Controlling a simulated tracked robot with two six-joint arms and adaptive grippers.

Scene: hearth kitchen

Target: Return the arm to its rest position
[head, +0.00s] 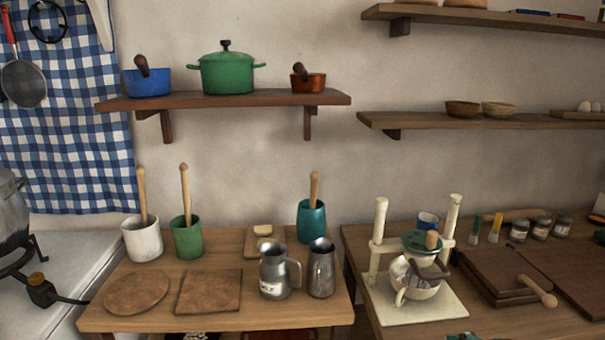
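Neither of my grippers shows in the head view, and no part of my arms can be made out with certainty. The view takes in a wooden table (215,318) at the centre, a counter (400,328) at the right and shelves on the wall behind. I cannot tell from this frame where either arm is or how its fingers stand.
A white crock (142,240), a green crock (187,240) and a teal crock (311,222) stand on the table with two metal pitchers (275,272) (321,270). A cream stand (416,306) holds a teapot (414,280). A grey pot (10,215) is at far left.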

